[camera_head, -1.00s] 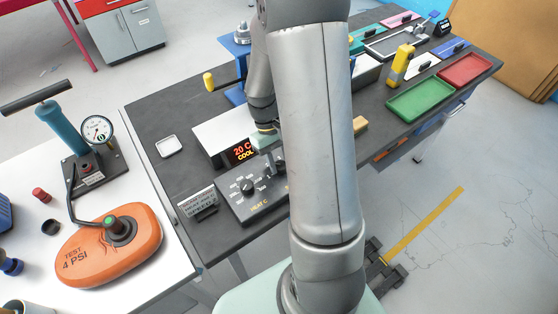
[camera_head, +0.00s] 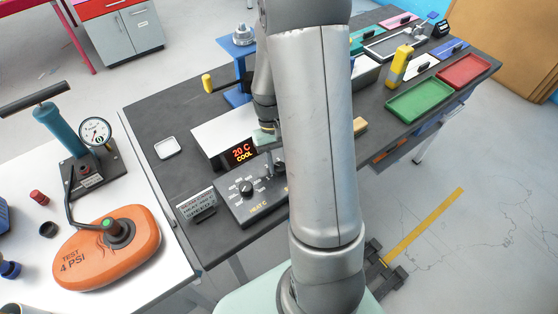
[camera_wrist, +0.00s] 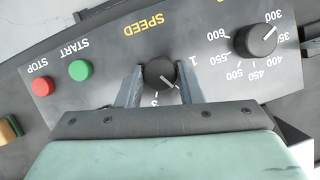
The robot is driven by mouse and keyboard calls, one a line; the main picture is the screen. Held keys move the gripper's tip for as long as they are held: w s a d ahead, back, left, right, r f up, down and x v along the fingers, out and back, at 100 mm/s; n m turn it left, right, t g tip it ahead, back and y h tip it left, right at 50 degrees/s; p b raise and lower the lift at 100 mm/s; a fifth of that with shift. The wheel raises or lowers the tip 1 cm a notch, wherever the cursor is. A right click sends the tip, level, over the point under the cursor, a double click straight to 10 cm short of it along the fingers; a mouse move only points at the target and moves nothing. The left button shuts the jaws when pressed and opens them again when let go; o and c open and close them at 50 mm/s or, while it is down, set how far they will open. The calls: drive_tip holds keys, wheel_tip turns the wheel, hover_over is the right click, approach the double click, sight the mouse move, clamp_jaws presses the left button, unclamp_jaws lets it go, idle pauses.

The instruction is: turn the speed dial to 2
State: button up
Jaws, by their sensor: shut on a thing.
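The black speed dial (camera_wrist: 158,73) sits on the dark control panel under the yellow word SPEED in the wrist view. My gripper (camera_wrist: 160,88) is shut on it, one finger on each side. The dial's white pointer line slants toward the lower right in that view, between the visible 1 and what looks like a 3. The mark between them is hidden by my right-hand finger. In the head view my arm covers the speed dial; the control panel (camera_head: 236,207) shows to its left.
The heat dial (camera_wrist: 255,40) is close beside my gripper. A green START button (camera_wrist: 80,71) and red STOP button (camera_wrist: 43,86) are on the other side. A display (camera_head: 242,152) reads 20 C COOL. A small sign (camera_head: 197,205) stands beside the panel.

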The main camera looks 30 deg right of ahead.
drive_tip(key=o, duration=1)
drive_tip(key=shift+c, duration=0.2)
drive_tip(key=b+v, duration=0.1)
drive_tip(key=v, duration=1.6)
drive_tip(key=shift+r, duration=0.3)
drive_tip(key=s+a+f+n+t, duration=0.1)
drive_tip(key=s+a+t, duration=0.1)
drive_tip(key=s+a, duration=0.4)
drive_tip(key=s+a+f+n+t, duration=0.1)
drive_tip(key=s+a+t, duration=0.2)
drive_tip(key=s, duration=0.9)
drive_tip(key=a, duration=0.3)
drive_tip(key=shift+f+h, duration=0.3)
drive_tip(key=shift+h, duration=0.1)
